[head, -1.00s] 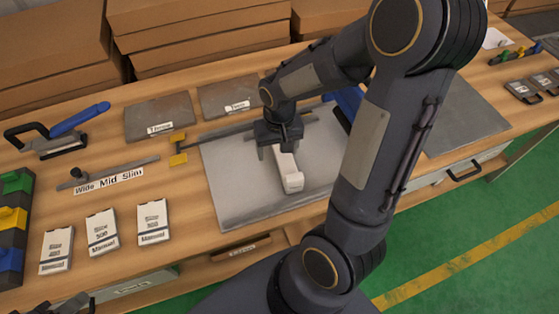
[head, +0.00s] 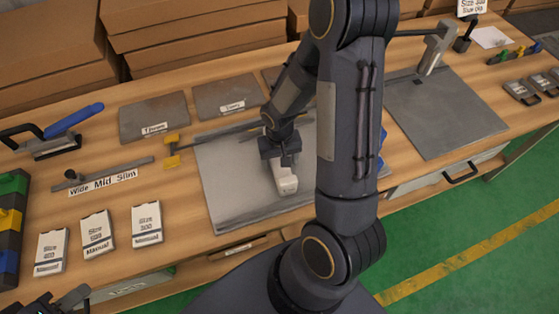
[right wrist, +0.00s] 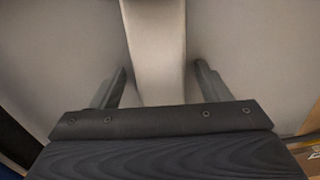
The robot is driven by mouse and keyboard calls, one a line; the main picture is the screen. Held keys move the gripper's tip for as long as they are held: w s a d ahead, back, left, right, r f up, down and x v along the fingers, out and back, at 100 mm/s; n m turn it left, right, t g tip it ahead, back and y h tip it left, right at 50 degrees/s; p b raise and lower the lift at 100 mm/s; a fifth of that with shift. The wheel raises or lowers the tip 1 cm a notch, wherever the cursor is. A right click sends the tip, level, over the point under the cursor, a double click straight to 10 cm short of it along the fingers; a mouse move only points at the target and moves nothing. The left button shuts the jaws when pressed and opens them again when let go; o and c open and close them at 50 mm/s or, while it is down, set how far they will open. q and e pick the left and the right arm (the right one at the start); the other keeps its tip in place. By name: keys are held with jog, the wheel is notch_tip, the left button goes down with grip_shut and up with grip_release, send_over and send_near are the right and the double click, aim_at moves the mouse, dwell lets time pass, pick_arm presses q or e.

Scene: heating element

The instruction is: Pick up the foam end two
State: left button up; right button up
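A white elongated block (head: 286,180), which looks like the foam end piece, lies on the grey mat (head: 225,197) in the middle of the bench. My right gripper (head: 283,160) is directly over its far part. In the right wrist view the pale block (right wrist: 157,55) runs between the two fingers of the right gripper (right wrist: 160,75), with a gap on each side. The right gripper is open. The block's far end is hidden under the gripper. My left gripper (head: 68,302) shows only in part at the bottom left corner, apart from the block.
Several white manual cards (head: 97,233) lie left of the mat. Two dark plates (head: 154,116) lie behind it, with a yellow-ended bar (head: 172,150) nearby. A blue-handled tool (head: 73,122) lies at far left. A second grey mat (head: 440,115) is at right.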

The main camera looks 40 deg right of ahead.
jog(key=c, duration=1)
